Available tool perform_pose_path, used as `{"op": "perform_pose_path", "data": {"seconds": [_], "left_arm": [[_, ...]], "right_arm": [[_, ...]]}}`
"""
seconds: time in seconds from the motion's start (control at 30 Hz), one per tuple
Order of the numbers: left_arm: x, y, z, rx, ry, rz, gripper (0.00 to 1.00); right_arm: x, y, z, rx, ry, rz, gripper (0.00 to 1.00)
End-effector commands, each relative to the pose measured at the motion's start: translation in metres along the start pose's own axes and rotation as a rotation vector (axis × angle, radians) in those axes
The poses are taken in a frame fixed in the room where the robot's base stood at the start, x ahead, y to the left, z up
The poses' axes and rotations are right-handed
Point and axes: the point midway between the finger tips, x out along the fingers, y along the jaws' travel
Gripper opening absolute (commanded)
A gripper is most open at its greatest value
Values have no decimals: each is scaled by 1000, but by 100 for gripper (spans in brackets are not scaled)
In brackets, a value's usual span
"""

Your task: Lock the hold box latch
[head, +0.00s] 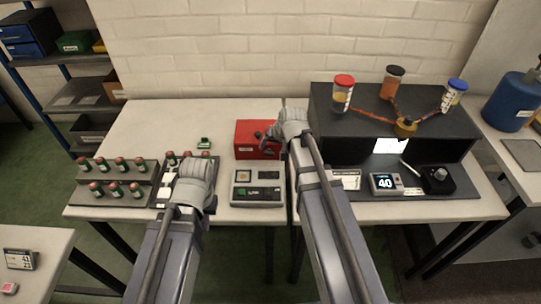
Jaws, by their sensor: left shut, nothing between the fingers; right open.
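The red box (250,150), which I take to be the hold box, stands shut at the back middle of the white table, with a small white label on its front. My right gripper (267,139) is at the box's upper right side, open, its dark fingers close to the lid edge. I cannot tell whether they touch it. The latch is not clearly visible; the gripper may cover it. My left gripper (190,172) is shut and empty above a dark tray left of the box, its fingertips mostly hidden by my wrist.
A device with a small display (258,189) sits in front of the red box. A rack of several green, red-capped vials (116,180) is at left. A small green item (205,143) lies left of the box. A black stand (335,125) with tubed jars is at right.

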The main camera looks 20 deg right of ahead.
Motion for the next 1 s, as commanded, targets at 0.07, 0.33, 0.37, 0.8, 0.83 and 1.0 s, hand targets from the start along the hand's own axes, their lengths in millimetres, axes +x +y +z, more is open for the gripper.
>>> {"op": "perform_pose_path", "data": {"seconds": [0.07, 0.33, 0.37, 0.8, 0.83, 1.0], "left_arm": [[17, 2, -1, 0, 0, 0, 0], [41, 4, -2, 0, 0, 0, 0], [42, 4, -2, 0, 0, 0, 0], [41, 4, -2, 0, 0, 0, 0], [41, 4, -2, 0, 0, 0, 0], [41, 4, -2, 0, 0, 0, 0]], "right_arm": [[18, 1, 1, -1, 0, 0, 80], [46, 1, 1, 0, 0, 1, 80], [47, 1, 0, 0, 0, 1, 80], [46, 0, 0, 0, 0, 0, 63], [46, 0, 0, 0, 0, 0, 60], [46, 0, 0, 0, 0, 0, 41]]}}
